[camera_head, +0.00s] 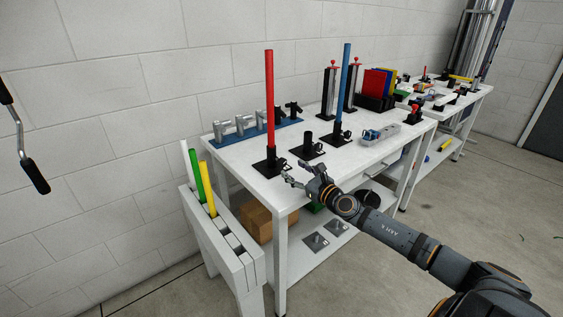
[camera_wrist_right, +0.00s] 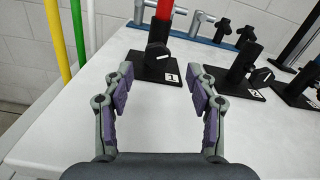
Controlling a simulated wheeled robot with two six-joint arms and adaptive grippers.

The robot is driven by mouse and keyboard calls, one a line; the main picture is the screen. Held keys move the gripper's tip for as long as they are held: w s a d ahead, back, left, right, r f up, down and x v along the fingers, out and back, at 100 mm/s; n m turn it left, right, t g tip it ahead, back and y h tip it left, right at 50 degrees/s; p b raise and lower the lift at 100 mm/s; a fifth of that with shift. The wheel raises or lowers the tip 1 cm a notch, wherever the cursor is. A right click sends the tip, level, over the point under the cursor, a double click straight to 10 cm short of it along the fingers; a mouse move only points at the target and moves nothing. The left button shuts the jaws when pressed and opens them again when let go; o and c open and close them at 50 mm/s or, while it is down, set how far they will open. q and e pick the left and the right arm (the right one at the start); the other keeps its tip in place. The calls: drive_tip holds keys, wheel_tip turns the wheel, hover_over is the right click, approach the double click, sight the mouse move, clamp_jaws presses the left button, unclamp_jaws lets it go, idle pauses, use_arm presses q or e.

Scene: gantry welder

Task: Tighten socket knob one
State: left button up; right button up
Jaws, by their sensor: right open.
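Socket one is a black base (camera_head: 266,168) on the white table's front part. It holds an upright red rod (camera_head: 269,95). Its black knob (camera_head: 283,161) faces my right gripper (camera_head: 296,176), which is open and empty just in front of it. In the right wrist view the base (camera_wrist_right: 141,70) carries a label "1", and the knob (camera_wrist_right: 156,54) shows beyond the open fingers of the gripper (camera_wrist_right: 161,74). The fingers appear apart from the knob. My left gripper is not in view.
An empty second socket (camera_head: 307,149) labelled 2 and a socket with a blue rod (camera_head: 344,90) stand to the right. A blue rack (camera_head: 257,130) lies behind. A white holder (camera_head: 224,240) with green and yellow rods stands left. Bare tabletop (camera_wrist_right: 60,125) surrounds the gripper.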

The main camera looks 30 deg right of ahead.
sight(283, 163)
drive_tip(key=shift+w+a+r+p, duration=0.2)
drive_tip(key=shift+w+p, duration=0.15)
drive_tip(key=shift+w, duration=0.25)
drive_tip(key=shift+w+a+r+p, duration=0.15)
drive_tip(key=shift+w+p, duration=0.15)
drive_tip(key=shift+w, duration=0.25)
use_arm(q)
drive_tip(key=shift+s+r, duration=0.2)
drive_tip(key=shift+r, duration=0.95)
use_arm(e)
drive_tip(key=shift+w+a+f, duration=0.1)
drive_tip(key=shift+w+f, duration=0.05)
drive_tip(key=shift+w, duration=1.05)
drive_tip(key=shift+w+a+f, duration=0.1)
drive_tip(key=shift+w+f, duration=0.05)
drive_tip(key=shift+w, duration=1)
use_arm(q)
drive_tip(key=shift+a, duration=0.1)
use_arm(e)
drive_tip(key=shift+c, duration=0.2)
drive_tip(key=c, duration=1.1)
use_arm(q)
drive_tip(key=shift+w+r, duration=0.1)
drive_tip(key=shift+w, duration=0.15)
